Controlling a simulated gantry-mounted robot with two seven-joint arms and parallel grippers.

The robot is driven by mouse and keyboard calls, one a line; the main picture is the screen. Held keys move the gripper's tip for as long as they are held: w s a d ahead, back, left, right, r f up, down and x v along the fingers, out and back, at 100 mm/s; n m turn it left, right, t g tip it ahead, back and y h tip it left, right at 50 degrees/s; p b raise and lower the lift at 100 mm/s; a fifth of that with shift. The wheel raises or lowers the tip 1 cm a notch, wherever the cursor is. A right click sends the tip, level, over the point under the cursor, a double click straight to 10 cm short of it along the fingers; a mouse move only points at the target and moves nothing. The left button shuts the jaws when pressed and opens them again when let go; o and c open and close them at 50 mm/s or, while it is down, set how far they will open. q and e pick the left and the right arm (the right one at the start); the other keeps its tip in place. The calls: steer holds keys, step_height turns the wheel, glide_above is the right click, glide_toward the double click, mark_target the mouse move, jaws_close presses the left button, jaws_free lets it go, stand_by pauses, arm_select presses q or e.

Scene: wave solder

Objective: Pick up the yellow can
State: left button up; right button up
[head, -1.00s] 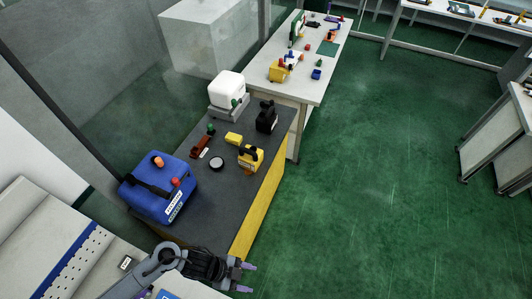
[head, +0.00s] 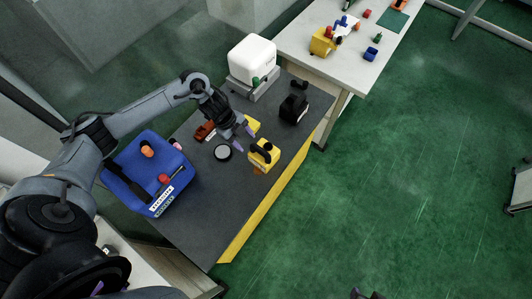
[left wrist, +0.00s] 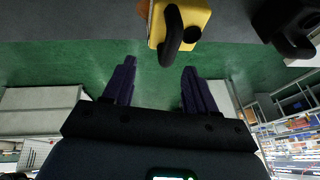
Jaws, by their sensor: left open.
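The yellow can (head: 266,158) with a black handle stands upright on the dark bench top, near its right edge. In the left wrist view the can (left wrist: 196,18) is at the top, just beyond the fingertips and a little right of centre. My left gripper (head: 244,138) is open and empty, its purple fingertips just up and left of the can in the head view. The left wrist view shows the gap between the fingers (left wrist: 159,68) with nothing in it. A dark piece with a purple tip, likely my right gripper (head: 366,294), is cut off at the bottom edge.
Close by on the bench (head: 216,225) are a round black-rimmed disc (head: 222,152), a partly hidden yellow block (head: 252,124), a red-brown object (head: 205,131) and a black can (head: 293,108). A blue case (head: 138,170) stands left, a white box (head: 252,58) behind.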

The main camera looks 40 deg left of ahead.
mark_target(258, 148)
arm_select(q)
steer(key=f, duration=0.1)
steer(key=w+d+f, duration=0.1)
steer(key=w+f, duration=0.1)
steer(key=shift+d, duration=0.4)
steer(key=shift+x, duration=3.3)
steer(key=shift+w+a, duration=0.2)
steer(key=shift+w, duration=0.05)
steer(key=shift+c, duration=0.2)
jaws_close()
